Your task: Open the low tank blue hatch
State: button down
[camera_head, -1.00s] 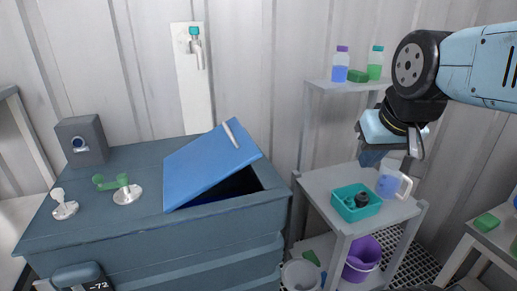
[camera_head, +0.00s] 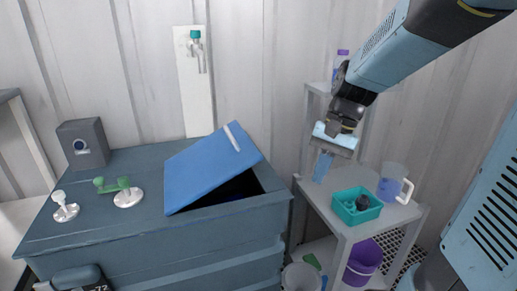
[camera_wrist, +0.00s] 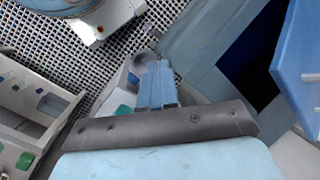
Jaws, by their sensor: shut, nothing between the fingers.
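The blue hatch (camera_head: 207,170) on the low tank (camera_head: 105,225) is tilted up, with its right edge raised and a white handle (camera_head: 232,137) on it. A dark opening (camera_head: 236,188) shows beneath its raised side. The hatch also appears at the right edge of the wrist view (camera_wrist: 306,60), beside the dark opening. My gripper (camera_head: 322,168) is to the right of the hatch, apart from it, above the shelf. Its blue fingers are together and empty, pointing down; they show in the middle of the wrist view (camera_wrist: 157,82).
A grey shelf (camera_head: 325,200) right of the tank holds a teal tray (camera_head: 357,206) and a jug (camera_head: 392,184). A purple bucket (camera_head: 362,262) is below. A tap panel (camera_head: 195,85) is on the wall.

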jog(key=w+a+f+m+g+y, duration=0.1)
jog(key=w+f+m+g+y, duration=0.1)
jog(key=w+f+m+y, duration=0.5)
jog(key=w+f+m+g+y, duration=0.2)
jog(key=w+f+m+y, duration=0.1)
jog(key=w+y, duration=0.85)
jog(key=shift+h, duration=0.35)
jog(key=x, duration=0.9)
jog(key=shift+a+f, duration=0.1)
jog(key=shift+a, duration=0.1)
jog(key=a+r, duration=0.1)
jog(key=r, duration=0.1)
jog(key=shift+s+a+r, duration=0.3)
jog(key=shift+a+r, duration=0.35)
jog(key=shift+r, duration=0.3)
jog(key=shift+d+r, duration=0.1)
